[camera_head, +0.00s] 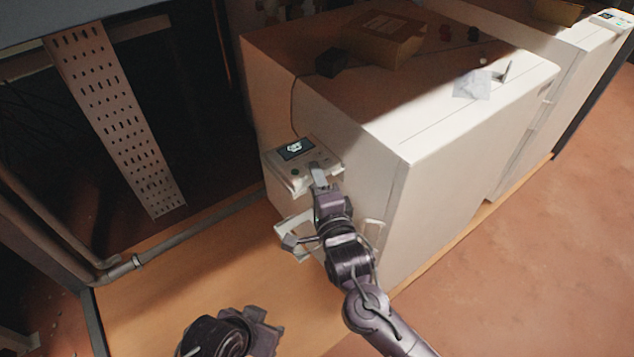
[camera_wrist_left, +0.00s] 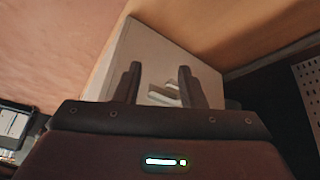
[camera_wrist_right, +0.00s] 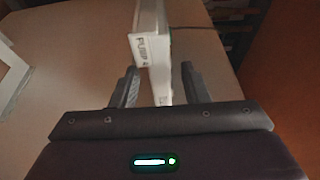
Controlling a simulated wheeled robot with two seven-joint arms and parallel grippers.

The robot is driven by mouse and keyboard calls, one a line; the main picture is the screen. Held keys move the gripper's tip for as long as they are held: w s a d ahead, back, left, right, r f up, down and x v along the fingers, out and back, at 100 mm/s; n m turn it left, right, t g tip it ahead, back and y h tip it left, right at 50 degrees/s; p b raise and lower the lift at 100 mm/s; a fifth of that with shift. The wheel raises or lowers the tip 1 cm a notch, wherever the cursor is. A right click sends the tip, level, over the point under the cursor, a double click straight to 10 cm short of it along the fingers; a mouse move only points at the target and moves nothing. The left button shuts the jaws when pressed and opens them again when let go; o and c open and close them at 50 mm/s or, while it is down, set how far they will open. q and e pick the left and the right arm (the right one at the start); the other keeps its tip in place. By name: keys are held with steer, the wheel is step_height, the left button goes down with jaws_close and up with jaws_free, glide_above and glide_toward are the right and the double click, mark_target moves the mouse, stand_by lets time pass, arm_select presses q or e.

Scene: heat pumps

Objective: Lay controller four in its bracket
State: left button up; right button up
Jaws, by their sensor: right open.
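A white controller (camera_head: 296,153) with a lit screen sits against the near side of the white heat pump, face upward, a thin cable running up from it. In the right wrist view its white edge (camera_wrist_right: 143,50) reads "PUMP 4". My right gripper (camera_wrist_right: 158,82) is open, its fingers either side of that edge; whether they touch it is unclear. A white bracket-like frame (camera_head: 291,222) shows below the controller, partly hidden behind my right gripper; a white frame also shows at the left of the right wrist view (camera_wrist_right: 10,68). My left gripper (camera_wrist_left: 158,82) is open and empty, low in the head view.
The heat pump's top (camera_head: 340,100) holds a cardboard box (camera_head: 388,38), a dark block (camera_head: 331,62) and a pale sheet (camera_head: 472,85). A perforated strip (camera_head: 115,120) and pipes stand at left. Open floor (camera_head: 520,250) lies to the right.

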steer(key=p+v, duration=0.2)
steer(key=v, duration=1)
arm_select(q)
steer(key=shift+s+a+r+g+y, duration=0.1)
steer(key=shift+s+a+g+y, duration=0.15)
steer(key=shift+a, duration=0.25)
steer(key=shift+s+a+r+g+y, duration=0.15)
steer(key=shift+a+g, duration=0.1)
steer(key=shift+a, duration=0.2)
arm_select(e)
steer(key=s+d+f+n+g+h, duration=0.1)
steer(key=s+d+f+n+g, duration=0.3)
steer(key=n, duration=0.5)
steer(key=s+d+f+n+g+h, duration=0.2)
steer(key=s+d+f+n+g, duration=0.2)
steer(key=s+f+n+g, duration=0.5)
step_height(320, 180, down, 2)
steer(key=shift+d+f+n+g, duration=0.1)
steer(key=shift+d+n+g, duration=0.3)
steer(key=shift+n, duration=0.1)
arm_select(q)
steer(key=shift+f, duration=0.2)
